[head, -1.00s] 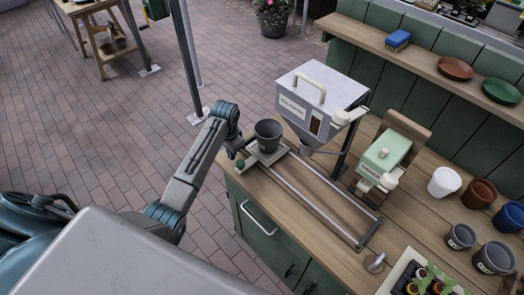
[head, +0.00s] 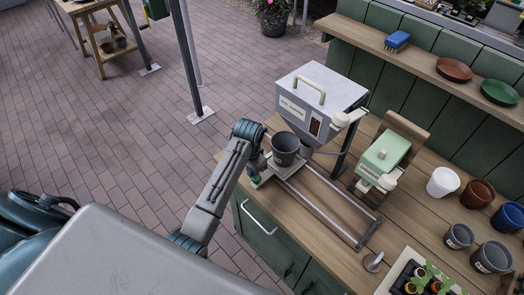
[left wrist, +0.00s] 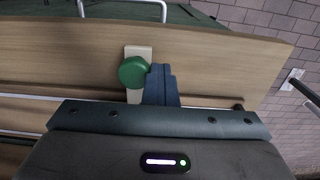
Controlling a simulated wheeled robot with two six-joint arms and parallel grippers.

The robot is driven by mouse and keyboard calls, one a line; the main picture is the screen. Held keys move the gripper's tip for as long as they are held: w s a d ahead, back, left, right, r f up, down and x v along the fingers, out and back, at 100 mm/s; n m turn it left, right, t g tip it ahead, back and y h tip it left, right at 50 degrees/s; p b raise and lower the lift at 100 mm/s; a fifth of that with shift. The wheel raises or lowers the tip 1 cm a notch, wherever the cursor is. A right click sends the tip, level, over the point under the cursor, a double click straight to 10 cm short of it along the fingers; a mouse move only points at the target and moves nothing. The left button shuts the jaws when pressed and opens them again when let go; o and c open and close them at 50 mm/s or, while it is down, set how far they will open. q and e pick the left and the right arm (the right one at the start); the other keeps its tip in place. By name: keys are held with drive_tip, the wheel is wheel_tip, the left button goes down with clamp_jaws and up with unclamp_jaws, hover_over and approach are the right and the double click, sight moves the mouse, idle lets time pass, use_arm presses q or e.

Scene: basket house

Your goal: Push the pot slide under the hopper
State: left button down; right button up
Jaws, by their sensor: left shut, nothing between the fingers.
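The pot slide (head: 263,179) is a pale plate on two metal rails on the wooden bench, with a dark grey pot (head: 285,147) standing upright on it. Its green knob (left wrist: 133,71) shows in the left wrist view. My left gripper (head: 257,163) is shut and empty, with its fingers (left wrist: 161,84) right beside the knob, seemingly touching it. The hopper (head: 309,103) is a grey box with a handle on top, behind the pot. The pot overlaps the hopper's lower part in the head view, and the spout is mostly hidden. My right gripper is out of view.
A green machine (head: 385,157) stands right of the hopper. A white pot (head: 443,182), a brown pot (head: 477,194) and several other pots stand at the bench's right. A metal scoop (head: 374,261) and a seedling tray lie near the front. The rails right of the slide are clear.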

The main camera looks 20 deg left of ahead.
use_arm(q)
drive_tip(key=s+d, duration=0.1)
drive_tip(key=d, duration=0.1)
drive_tip(key=s+d, duration=0.1)
drive_tip(key=d, duration=0.2)
drive_tip(key=s+d, duration=0.1)
drive_tip(key=d, duration=0.1)
drive_tip(key=shift+d, duration=0.25)
drive_tip(key=r, duration=0.1)
drive_tip(key=a+r, duration=0.1)
drive_tip(key=r, duration=0.3)
drive_tip(key=shift+w+a, duration=0.25)
